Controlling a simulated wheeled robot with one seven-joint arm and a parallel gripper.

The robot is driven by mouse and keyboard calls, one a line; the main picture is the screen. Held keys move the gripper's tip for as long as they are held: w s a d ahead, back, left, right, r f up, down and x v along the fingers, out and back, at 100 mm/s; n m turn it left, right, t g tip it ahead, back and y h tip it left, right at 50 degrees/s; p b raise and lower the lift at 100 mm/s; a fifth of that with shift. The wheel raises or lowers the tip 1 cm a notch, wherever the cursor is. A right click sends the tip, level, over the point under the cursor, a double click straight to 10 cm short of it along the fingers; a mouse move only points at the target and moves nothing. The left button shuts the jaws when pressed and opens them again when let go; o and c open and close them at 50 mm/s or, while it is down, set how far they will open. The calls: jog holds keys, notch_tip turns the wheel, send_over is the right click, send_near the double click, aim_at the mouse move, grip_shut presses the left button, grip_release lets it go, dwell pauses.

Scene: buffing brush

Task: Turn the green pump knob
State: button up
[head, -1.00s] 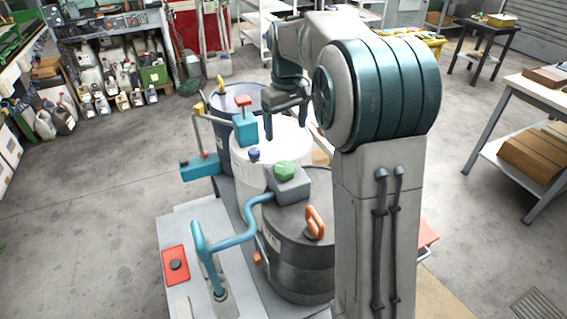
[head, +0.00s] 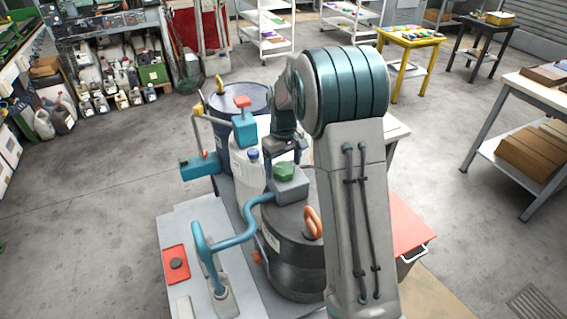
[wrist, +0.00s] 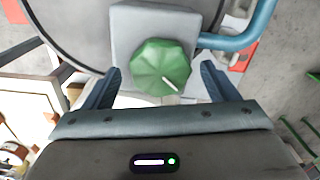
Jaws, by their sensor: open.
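The green pump knob (head: 283,171) sits on top of a grey pump block (head: 291,189) on the dark drum (head: 292,255). In the wrist view, the knob (wrist: 161,67) is round and ridged, with a pale pointer line towards its lower right. My gripper (head: 287,152) is just behind and above the knob in the head view. In the wrist view my gripper (wrist: 161,78) is open, with one blue finger to each side of the knob and visible gaps to both. Whether the fingertips reach down to the knob's height is unclear.
A blue pipe (head: 238,236) runs from the pump block to the left. An orange handle (head: 312,222) stands on the drum near my arm. A white drum (head: 247,175) with a blue cap and a blue valve with a red handle (head: 242,102) stand behind.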

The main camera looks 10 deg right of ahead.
jog(key=shift+f, duration=0.35)
jog(key=c, duration=1)
jog(key=shift+o, duration=0.2)
jog(key=shift+m, duration=0.3)
